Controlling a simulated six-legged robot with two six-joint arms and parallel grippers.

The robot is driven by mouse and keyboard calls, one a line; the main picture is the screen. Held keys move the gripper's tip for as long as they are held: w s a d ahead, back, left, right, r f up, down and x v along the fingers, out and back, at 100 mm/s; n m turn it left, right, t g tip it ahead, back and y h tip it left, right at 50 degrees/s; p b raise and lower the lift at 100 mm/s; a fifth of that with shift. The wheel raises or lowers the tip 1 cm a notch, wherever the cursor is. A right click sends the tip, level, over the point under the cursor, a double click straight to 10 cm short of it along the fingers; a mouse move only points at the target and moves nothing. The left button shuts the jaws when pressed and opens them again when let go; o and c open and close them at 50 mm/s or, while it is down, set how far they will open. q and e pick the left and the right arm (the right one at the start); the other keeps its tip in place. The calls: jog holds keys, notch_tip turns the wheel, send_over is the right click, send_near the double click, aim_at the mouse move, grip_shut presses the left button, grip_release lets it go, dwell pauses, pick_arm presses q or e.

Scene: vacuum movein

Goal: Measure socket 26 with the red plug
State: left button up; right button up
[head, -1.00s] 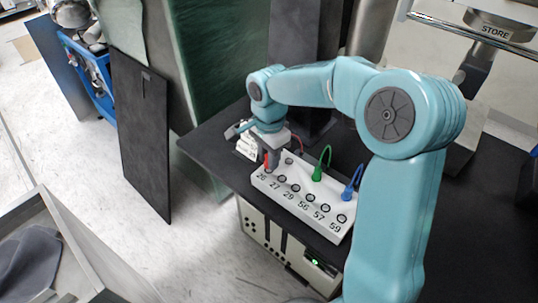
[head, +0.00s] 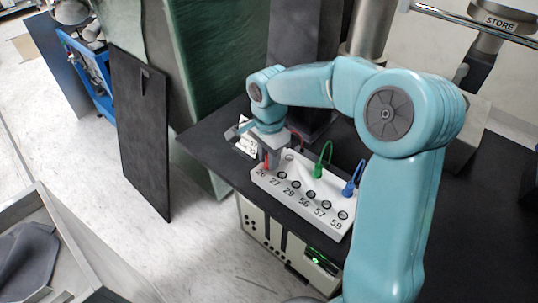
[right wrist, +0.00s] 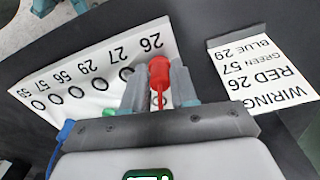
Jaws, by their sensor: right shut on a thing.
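My right gripper (head: 270,154) is shut on the red plug (right wrist: 159,72), which stands between its two fingers in the right wrist view. In the head view the red plug (head: 265,166) is at the left end of the white socket panel (head: 296,205), by the label 26. Socket 26 is hidden behind the plug and fingers, so I cannot tell how deep the plug sits. The front row is labelled 26, 27, 29, 56, 57, 59. My left gripper is not in view.
A green plug (head: 317,172) and a blue plug (head: 348,190) stand at the panel's back row. A wiring card (right wrist: 262,80) reads RED 26, GREEN 57, BLUE 29. A meter unit (head: 270,235) with a green-lit display sits below the black tabletop (head: 215,140).

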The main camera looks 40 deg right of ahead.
jog(key=shift+f, duration=0.15)
jog(key=o, duration=1.1)
jog(key=shift+c, duration=0.2)
notch_tip(320, 180, up, 16)
jog(key=p, duration=0.1)
jog(key=shift+r+p, duration=0.25)
jog(key=shift+p, duration=0.15)
